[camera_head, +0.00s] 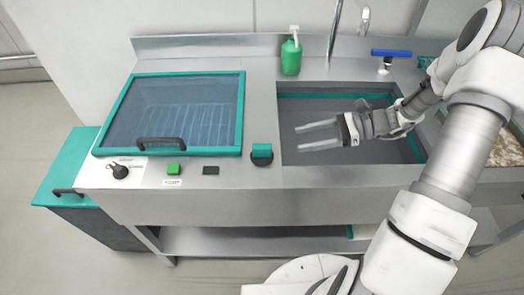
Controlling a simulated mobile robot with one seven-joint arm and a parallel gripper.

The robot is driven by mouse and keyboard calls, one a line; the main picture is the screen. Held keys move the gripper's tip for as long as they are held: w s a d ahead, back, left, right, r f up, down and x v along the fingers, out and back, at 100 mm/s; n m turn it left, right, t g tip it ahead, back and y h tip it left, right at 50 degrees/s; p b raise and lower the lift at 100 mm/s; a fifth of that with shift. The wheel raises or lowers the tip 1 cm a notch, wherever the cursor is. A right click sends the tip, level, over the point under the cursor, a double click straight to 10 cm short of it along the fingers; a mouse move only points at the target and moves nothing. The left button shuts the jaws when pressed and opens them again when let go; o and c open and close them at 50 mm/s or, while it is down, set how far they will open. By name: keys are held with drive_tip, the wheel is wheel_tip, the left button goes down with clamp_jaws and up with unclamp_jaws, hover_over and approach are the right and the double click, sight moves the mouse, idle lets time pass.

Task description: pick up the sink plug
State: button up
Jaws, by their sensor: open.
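What looks like the sink plug (262,152), a dark round base with a teal block-shaped grip on top, sits on the steel counter just left of the sink basin. My gripper (317,135) is open and empty over the sink (350,158), with its two pale fingers pointing left toward the plug. The fingertips are to the right of the plug and apart from it. The sink's drain is not visible; my arm and gripper cover part of the basin.
A teal-framed glass lid (180,105) with a dark handle covers the counter's left part. A black knob (119,171) and a green button (173,169) line the front edge. A green soap bottle (291,56) and a faucet (334,28) stand behind. A blue-handled tool (391,53) is back right.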

sight(252, 155)
drive_tip(key=x, duration=1.5)
drive_tip(key=shift+s+a, duration=0.1)
drive_tip(key=shift+a, duration=0.15)
clamp_jaws()
